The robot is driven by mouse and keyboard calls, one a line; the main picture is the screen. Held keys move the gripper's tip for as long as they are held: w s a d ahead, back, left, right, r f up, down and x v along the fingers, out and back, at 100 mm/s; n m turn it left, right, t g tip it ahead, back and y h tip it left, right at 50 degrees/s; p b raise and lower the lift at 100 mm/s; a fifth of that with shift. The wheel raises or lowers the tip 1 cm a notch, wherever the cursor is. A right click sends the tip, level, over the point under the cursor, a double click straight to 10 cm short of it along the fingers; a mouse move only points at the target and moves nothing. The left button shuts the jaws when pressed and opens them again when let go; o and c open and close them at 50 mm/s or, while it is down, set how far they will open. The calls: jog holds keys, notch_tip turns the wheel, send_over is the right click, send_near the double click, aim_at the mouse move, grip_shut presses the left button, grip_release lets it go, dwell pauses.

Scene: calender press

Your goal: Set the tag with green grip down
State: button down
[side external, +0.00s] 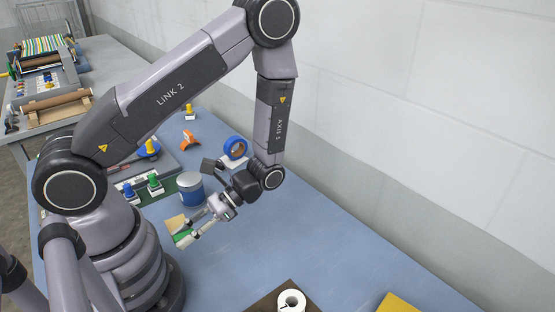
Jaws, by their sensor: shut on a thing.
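My gripper (189,230) is shut on the tag with green grip (183,236), low over the blue table at the left of centre in the side external view. Only a small green part of the tag shows between the fingers. A tan piece (174,222) shows right beside it; I cannot tell whether it belongs to the tag or lies on the table. I cannot tell whether the tag touches the table. Another green-topped piece on a white base (154,185) stands further back, beside a similar blue-topped one (129,193).
A blue-and-white can (190,190) stands close behind my gripper. A blue tape roll (235,148) and an orange piece (190,139) are further back. A white roll on a brown board (291,301) and a yellow sheet (398,303) lie in front. The table's middle right (300,235) is clear.

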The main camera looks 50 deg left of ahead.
jog(key=w+d+n+t+h, duration=0.2)
jog(key=w+d+n+h, duration=0.1)
jog(key=d+n+h, duration=0.45)
jog(key=n+t+h, duration=0.7)
jog(key=n+t, duration=0.4)
jog(key=n, duration=0.1)
send_over(358, 268)
jog(key=shift+m, duration=0.25)
jog(key=f, duration=0.9)
jog(key=shift+s+a+f, duration=0.2)
jog(key=shift+s+f, duration=0.2)
jog(key=shift+w+d+f, duration=0.1)
jog(key=shift+w+f, duration=0.05)
jog(key=shift+f, duration=0.05)
jog(key=shift+w+d+f, duration=0.1)
jog(key=shift+w+f, duration=0.1)
jog(key=shift+f, duration=1.6)
jog(key=shift+f, duration=0.15)
